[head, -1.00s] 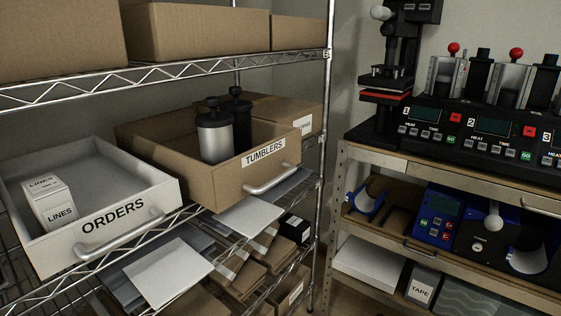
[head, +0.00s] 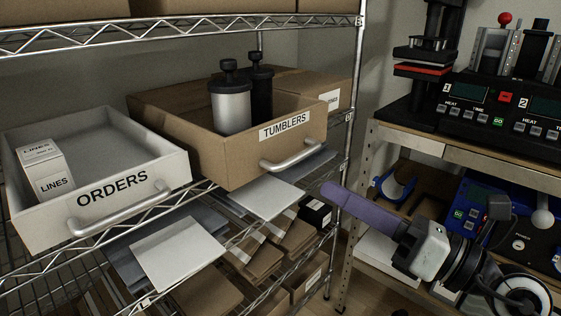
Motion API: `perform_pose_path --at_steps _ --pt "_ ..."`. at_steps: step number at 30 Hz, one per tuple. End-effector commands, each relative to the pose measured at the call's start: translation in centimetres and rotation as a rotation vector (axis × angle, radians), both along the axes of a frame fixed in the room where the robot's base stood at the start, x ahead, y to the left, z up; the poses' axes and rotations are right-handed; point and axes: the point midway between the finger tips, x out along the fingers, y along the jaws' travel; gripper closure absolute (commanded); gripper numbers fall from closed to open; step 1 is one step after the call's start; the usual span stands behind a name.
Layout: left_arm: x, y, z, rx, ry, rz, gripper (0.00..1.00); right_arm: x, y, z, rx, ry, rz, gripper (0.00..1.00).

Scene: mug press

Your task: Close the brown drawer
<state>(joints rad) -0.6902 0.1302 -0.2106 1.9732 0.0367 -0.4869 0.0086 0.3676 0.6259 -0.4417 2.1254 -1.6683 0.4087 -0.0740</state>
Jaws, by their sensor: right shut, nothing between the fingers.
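The brown drawer (head: 238,164), labelled TUMBLERS, is pulled out from the middle wire shelf. It holds a silver tumbler (head: 231,108) and a black tumbler (head: 262,92), both upright. Its silver bar handle (head: 293,157) is on the front face. My right gripper (head: 330,190) comes in from the lower right, with shut purple-grey fingers pointing left. It is empty and lies to the right of and below the handle in the picture, apart from the drawer. My left gripper is not in view.
A white ORDERS drawer (head: 150,188) with a LINES box (head: 45,168) is also pulled out, to the left. A steel rack post (head: 352,130) stands right of the brown drawer. A workbench (head: 440,150) with press machines is at the right. Cartons and white sheets lie on the shelf below.

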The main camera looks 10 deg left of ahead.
Motion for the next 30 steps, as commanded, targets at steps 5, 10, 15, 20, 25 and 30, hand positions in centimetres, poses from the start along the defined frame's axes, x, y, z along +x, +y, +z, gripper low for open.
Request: perform_pose_path --at_steps 5,10,15,20,25,30 --pt "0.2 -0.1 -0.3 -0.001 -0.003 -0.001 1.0 1.1 -0.6 1.0 -0.322 -0.256 -0.065 1.0" --pt "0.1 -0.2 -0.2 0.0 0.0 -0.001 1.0 2.0 -0.6 1.4 -0.407 -0.319 -0.094 1.0" --pt "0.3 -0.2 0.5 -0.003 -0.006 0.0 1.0 3.4 1.4 1.7 -0.405 -0.321 -0.094 1.0" --pt "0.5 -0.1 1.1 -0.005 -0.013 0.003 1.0 5.5 4.3 1.7 -0.403 -0.319 -0.094 1.0" --pt "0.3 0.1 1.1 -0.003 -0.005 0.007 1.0 7.5 7.2 1.6 -0.404 -0.32 -0.094 1.0" --pt "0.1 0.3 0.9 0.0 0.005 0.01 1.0 9.0 9.2 1.5 -0.405 -0.318 -0.094 1.0"
